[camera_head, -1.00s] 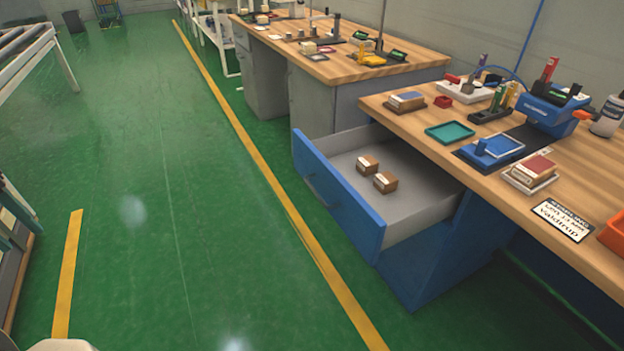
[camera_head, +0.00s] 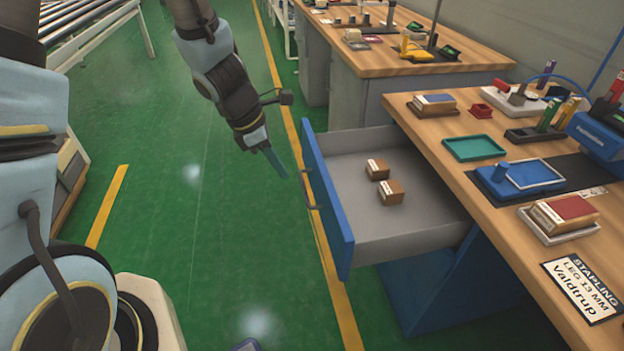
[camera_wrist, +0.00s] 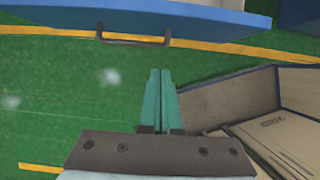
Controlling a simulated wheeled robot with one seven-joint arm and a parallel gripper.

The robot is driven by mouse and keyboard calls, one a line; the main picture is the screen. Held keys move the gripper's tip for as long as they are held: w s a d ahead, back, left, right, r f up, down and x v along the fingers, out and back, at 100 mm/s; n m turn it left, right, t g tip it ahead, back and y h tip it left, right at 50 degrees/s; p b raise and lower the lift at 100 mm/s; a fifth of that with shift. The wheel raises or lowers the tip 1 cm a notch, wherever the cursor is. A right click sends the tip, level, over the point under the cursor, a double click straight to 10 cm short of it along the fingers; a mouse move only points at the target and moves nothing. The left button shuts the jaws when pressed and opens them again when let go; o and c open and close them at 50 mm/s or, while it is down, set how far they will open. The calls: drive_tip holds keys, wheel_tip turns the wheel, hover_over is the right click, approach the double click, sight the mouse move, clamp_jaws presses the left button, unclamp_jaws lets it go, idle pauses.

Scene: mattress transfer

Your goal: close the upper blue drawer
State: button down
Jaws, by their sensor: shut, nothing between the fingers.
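The upper blue drawer (camera_head: 331,213) is pulled well out of the blue cabinet (camera_head: 425,285) under the workbench. Two small brown boxes, one behind the other (camera_head: 377,169) and (camera_head: 390,192), lie on its grey floor. Its front and dark bar handle (camera_wrist: 133,41) show at the top of the wrist view. My gripper (camera_head: 276,165) is to the left of the drawer front, near the handle and apart from it. Its teal fingers (camera_wrist: 158,95) are shut together with nothing between them, and they point toward the drawer front.
The wooden benchtop (camera_head: 450,165) above the drawer carries trays, boxes and tools. A second bench (camera_head: 405,65) stands behind. A yellow floor line (camera_head: 345,310) runs under the drawer front. The green floor to the left is mostly clear. An open brown box-like thing (camera_wrist: 235,105) shows right in the wrist view.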

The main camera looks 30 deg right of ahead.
drive_tip(key=x, duration=0.3)
drive_tip(key=d+b+x, duration=0.1)
drive_tip(key=x, duration=0.2)
drive_tip(key=s+x, duration=0.1)
drive_tip(key=x, duration=0.3)
drive_tip(key=shift+d+r, duration=0.35)
drive_tip(key=shift+d, duration=0.05)
drive_tip(key=shift+s+d+f, duration=0.1)
drive_tip(key=shift+s+d, duration=0.05)
drive_tip(key=shift+d, duration=0.55)
